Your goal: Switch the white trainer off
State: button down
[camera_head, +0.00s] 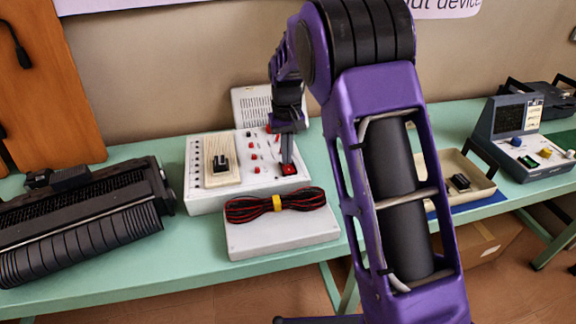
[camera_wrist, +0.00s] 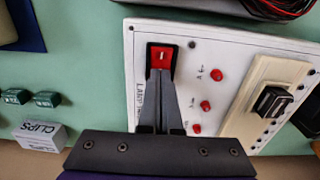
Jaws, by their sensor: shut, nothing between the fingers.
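The white trainer (camera_head: 207,202) is a white box with a sloped panel on the green table, left of my arm. In the wrist view its panel (camera_wrist: 225,50) shows several red knobs or posts. A red rocker switch in a black frame (camera_wrist: 161,62) sits near the panel's edge, beside printed lettering that is partly hidden. My gripper (camera_wrist: 160,74) is shut and empty, with its fingertips at the lower edge of the switch. In the head view my gripper (camera_head: 287,165) reaches down to the red switch (camera_head: 289,170). I cannot tell whether the tips touch it or which way it is set.
A red and black cable bundle (camera_head: 275,205) lies on a white box (camera_head: 283,236) in front of the trainer. A beige block (camera_head: 221,178) stands on its panel. A black ribbed machine (camera_head: 80,225) is at left. A tray (camera_head: 465,165) and a grey instrument (camera_head: 515,135) are at right.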

notch_tip(320, 180, up, 7)
jog(key=p, duration=0.4)
jog(key=shift+f+p, duration=0.2)
jog(key=shift+p, duration=0.2)
